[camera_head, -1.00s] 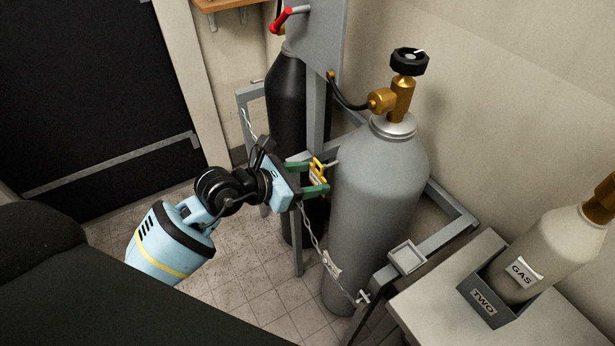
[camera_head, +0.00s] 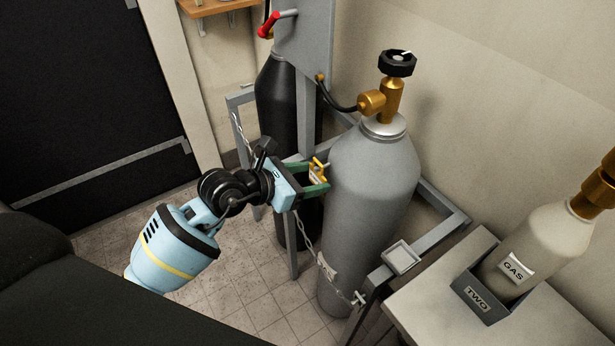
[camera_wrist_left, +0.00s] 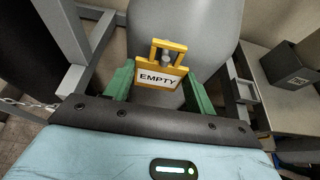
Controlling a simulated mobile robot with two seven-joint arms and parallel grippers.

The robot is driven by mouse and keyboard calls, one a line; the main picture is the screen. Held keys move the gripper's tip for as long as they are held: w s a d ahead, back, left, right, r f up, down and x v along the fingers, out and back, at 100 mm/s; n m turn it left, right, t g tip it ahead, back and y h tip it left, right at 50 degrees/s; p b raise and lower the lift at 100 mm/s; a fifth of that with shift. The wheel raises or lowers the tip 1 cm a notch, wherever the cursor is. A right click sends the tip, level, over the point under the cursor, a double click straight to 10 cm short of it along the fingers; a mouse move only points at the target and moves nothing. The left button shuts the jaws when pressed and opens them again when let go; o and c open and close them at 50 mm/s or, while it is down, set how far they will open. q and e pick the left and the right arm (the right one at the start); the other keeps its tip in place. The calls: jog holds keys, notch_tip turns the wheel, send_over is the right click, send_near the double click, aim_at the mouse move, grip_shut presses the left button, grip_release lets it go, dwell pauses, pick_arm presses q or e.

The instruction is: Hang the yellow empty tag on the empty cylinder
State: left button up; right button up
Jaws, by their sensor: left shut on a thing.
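The yellow tag (camera_head: 317,174) is between the green fingers of my left gripper (camera_head: 321,184), which is shut on it. In the left wrist view the tag (camera_wrist_left: 158,78) faces the camera, reads EMPTY and has an open frame at its top. The large grey cylinder (camera_head: 371,185) stands upright just beyond the fingertips; it also fills the back of the left wrist view (camera_wrist_left: 190,25). A small grey peg (camera_wrist_left: 164,58) shows within the tag's top opening. Whether the tag rests on the peg cannot be told. My right gripper is not in view.
A black cylinder (camera_head: 277,105) stands behind in the grey metal rack (camera_head: 440,235). A chain (camera_head: 304,232) hangs across the front of the grey cylinder. At right, a GAS bottle (camera_head: 540,245) sits in a holder marked TWO (camera_head: 482,300) on a table.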

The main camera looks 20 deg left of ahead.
pick_arm(q)
jog(key=shift+w+d, duration=0.1)
jog(key=shift+w, duration=0.05)
dwell(0.5)
jog(key=shift+w+d+f, duration=0.2)
jog(key=shift+w+d+f, duration=0.1)
jog(key=shift+w+f, duration=0.05)
jog(key=shift+f, duration=0.1)
dwell(0.9)
jog(key=o, duration=1)
jog(key=shift+o, duration=0.2)
